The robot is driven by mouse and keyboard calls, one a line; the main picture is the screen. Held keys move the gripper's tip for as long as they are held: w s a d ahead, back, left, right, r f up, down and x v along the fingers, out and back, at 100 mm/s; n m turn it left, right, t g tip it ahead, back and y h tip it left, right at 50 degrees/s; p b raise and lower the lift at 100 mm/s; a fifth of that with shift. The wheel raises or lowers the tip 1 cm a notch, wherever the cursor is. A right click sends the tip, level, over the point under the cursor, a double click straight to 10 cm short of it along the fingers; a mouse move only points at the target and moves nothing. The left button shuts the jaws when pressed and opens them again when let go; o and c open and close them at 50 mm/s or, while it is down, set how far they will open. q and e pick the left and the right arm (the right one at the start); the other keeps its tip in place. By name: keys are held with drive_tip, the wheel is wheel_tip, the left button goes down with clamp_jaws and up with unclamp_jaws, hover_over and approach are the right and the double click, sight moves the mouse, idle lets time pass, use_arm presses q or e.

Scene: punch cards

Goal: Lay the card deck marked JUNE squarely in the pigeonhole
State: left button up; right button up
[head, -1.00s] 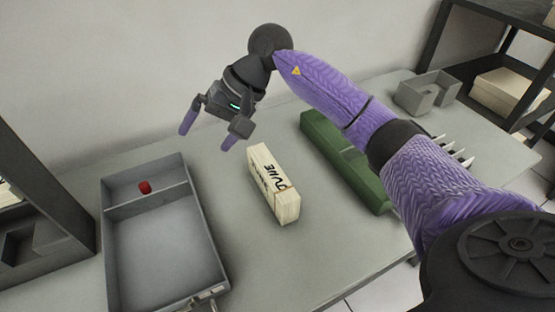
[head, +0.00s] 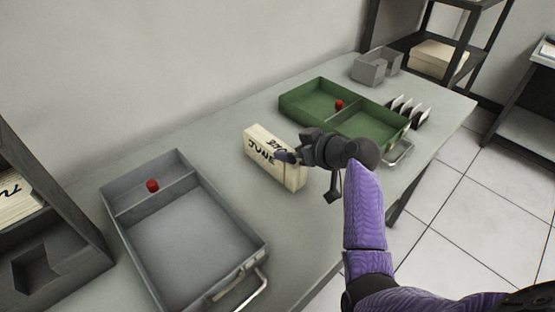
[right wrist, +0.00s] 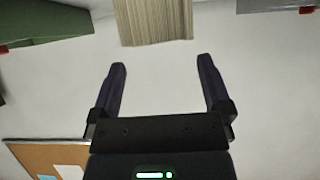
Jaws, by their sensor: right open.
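The card deck marked JUNE (head: 262,148) is a cream block of cards lying on the grey table between the grey tray and the green tray. My right gripper (head: 308,178) is at its right end. In the right wrist view the deck (right wrist: 153,22) shows its layered card edges at the top, just beyond the open fingers (right wrist: 162,62), with nothing between them. One finger overlaps the deck in the head view; I cannot tell whether it touches. A dark shelf (head: 60,235) at the left edge has compartments; I cannot tell which is the pigeonhole. My left gripper is not in view.
A grey tray (head: 262,243) with a divider and a red piece (head: 152,185) stands left of the deck. A green tray (head: 300,92) with another red piece (head: 339,104) stands right. A grey bin (head: 368,72) is farther back. Bare table surrounds the deck.

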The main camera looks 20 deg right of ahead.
sight(277, 146)
drive_tip(key=b+x, duration=0.2)
drive_tip(key=x, duration=0.3)
drive_tip(key=shift+s+a+f, duration=0.1)
drive_tip(key=shift+a, duration=0.1)
drive_tip(key=shift+w+a+f, duration=0.1)
drive_tip(key=shift+w+f, duration=0.05)
drive_tip(key=shift+w, duration=0.2)
clamp_jaws()
drive_tip(key=shift+r, duration=0.2)
